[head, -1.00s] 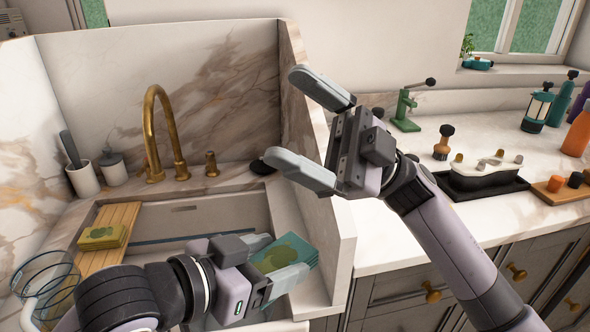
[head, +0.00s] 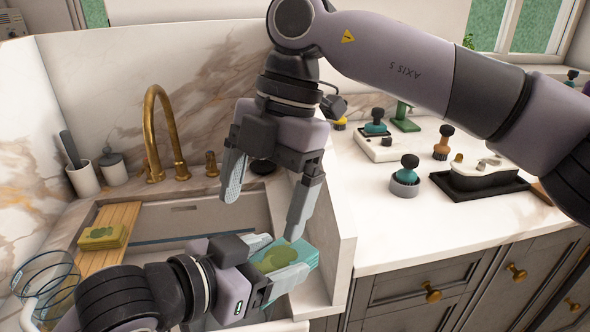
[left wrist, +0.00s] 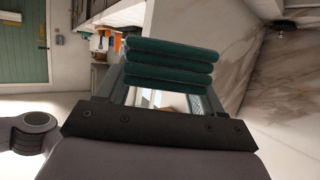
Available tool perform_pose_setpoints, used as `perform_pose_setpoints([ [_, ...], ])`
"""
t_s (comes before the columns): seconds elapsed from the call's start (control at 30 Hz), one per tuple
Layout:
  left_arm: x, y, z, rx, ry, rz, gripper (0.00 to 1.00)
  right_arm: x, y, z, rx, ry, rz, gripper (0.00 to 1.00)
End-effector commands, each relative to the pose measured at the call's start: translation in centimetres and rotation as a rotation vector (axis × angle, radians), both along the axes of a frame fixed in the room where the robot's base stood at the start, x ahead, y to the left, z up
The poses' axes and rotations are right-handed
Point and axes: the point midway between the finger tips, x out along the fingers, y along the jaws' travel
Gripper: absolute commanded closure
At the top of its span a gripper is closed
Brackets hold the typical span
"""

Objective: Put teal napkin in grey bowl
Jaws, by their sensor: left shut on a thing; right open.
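The teal napkin (head: 298,255) is a folded teal cloth with a green pattern, held over the front right of the sink. My left gripper (head: 284,258) is shut on it. In the left wrist view the napkin (left wrist: 170,65) shows as stacked teal folds between the fingers. My right gripper (head: 266,212) is open and empty, pointing down, with its fingertips just above and behind the napkin in the head view; I cannot tell whether a finger touches it. I cannot make out a grey bowl for certain.
A marble divider (head: 340,240) borders the sink's right. A grey holder (head: 404,187) with a teal-knobbed tool stands on the right counter.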

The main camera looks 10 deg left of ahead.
Motion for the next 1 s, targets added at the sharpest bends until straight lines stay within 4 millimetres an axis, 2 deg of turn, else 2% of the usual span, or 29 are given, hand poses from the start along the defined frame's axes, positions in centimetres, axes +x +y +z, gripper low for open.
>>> perform_pose_setpoints([
  [0.1, 0.0, 0.0, 0.0, 0.000, 0.000, 0.000, 0.62, 1.8, -1.7, 0.7, -0.137, -0.107, -0.088, 0.06],
  [0.2, 0.0, 0.0, 0.0, 0.000, 0.000, 0.000, 0.62, 2.7, -2.7, 1.2, -0.208, -0.163, -0.142, 0.06],
  [0.33, 0.0, 0.0, 0.0, 0.000, 0.000, 0.000, 0.62, 3.4, -3.3, 1.3, -0.249, -0.199, -0.178, 0.06],
  [0.43, 0.0, 0.0, 0.0, 0.000, 0.000, 0.000, 0.62, 3.4, -3.5, 0.6, -0.257, -0.203, -0.182, 0.06],
  [1.0, 0.0, 0.0, 0.0, -0.001, -0.001, 0.000, 0.62, 3.4, -3.4, -9.0, -0.253, -0.198, -0.180, 0.06],
])
